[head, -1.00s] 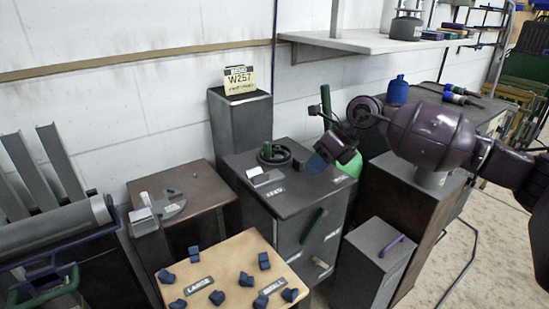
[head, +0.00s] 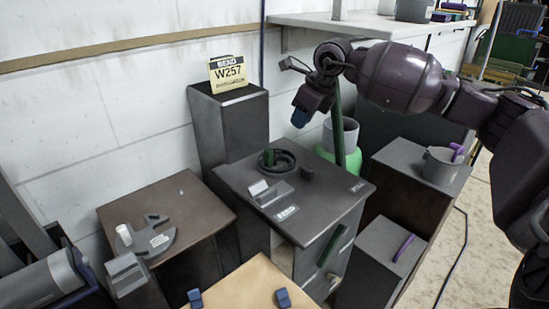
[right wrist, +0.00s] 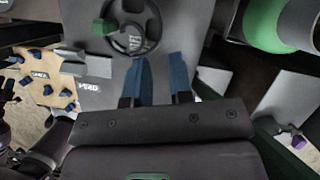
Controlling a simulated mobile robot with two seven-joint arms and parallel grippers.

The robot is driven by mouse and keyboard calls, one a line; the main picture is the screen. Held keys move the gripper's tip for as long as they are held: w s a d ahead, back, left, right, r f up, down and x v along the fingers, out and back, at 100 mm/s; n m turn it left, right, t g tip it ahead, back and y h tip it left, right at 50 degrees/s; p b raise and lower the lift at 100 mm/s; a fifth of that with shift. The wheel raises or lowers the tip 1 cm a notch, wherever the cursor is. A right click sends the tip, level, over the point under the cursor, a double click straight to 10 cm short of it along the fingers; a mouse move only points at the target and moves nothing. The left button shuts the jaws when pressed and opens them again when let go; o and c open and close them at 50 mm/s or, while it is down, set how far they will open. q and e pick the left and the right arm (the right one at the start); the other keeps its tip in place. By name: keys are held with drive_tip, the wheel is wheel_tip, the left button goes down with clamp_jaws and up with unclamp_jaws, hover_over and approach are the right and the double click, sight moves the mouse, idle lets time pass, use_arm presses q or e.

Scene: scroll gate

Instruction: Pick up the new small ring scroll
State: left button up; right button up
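A dark ring (head: 291,160) with a green upright piece (head: 268,158) lies on the grey cabinet top (head: 340,188); I cannot tell for sure that it is the new small ring scroll. The right wrist view also shows the ring (right wrist: 156,27) and its green piece (right wrist: 103,27). My right gripper (head: 300,117) is in the air above the cabinet's back edge, pointing down. Its two blue fingers (right wrist: 160,65) are apart with nothing between them, short of the ring in the wrist view.
A light block (head: 270,193) and a label (head: 287,213) are in front of the ring. A tall dark pedestal (head: 232,130) with a W257 sign (head: 229,74) stands behind left. A green vessel (head: 350,160) and a grey pot (head: 440,167) stand right. A brown table (head: 190,195) is left.

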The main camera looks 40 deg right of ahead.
drive_tip(key=b, duration=0.1)
hover_over(285, 151)
drive_tip(key=s+d, duration=0.1)
drive_tip(key=s, duration=0.2)
drive_tip(key=f, duration=0.4)
drive_tip(key=shift+w+d+f, duration=0.1)
drive_tip(key=shift+w+d, duration=0.1)
drive_tip(key=shift+w, duration=0.05)
drive_tip(key=shift+w+f, duration=0.2)
drive_tip(key=shift+f, duration=0.15)
drive_tip(key=b+x, duration=0.1)
drive_tip(key=x, duration=0.4)
drive_tip(key=shift+s+a+b, duration=0.1)
drive_tip(key=shift+s+b, duration=0.1)
drive_tip(key=shift+b, duration=0.1)
drive_tip(key=shift+w, duration=0.1)
drive_tip(key=shift+r, duration=0.15)
clamp_jaws()
use_arm(q)
drive_tip(key=shift+w+d+f+m, duration=0.2)
drive_tip(key=shift+w+d+m, duration=0.2)
drive_tip(key=shift+m, duration=0.1)
drive_tip(key=shift+a+f, duration=0.1)
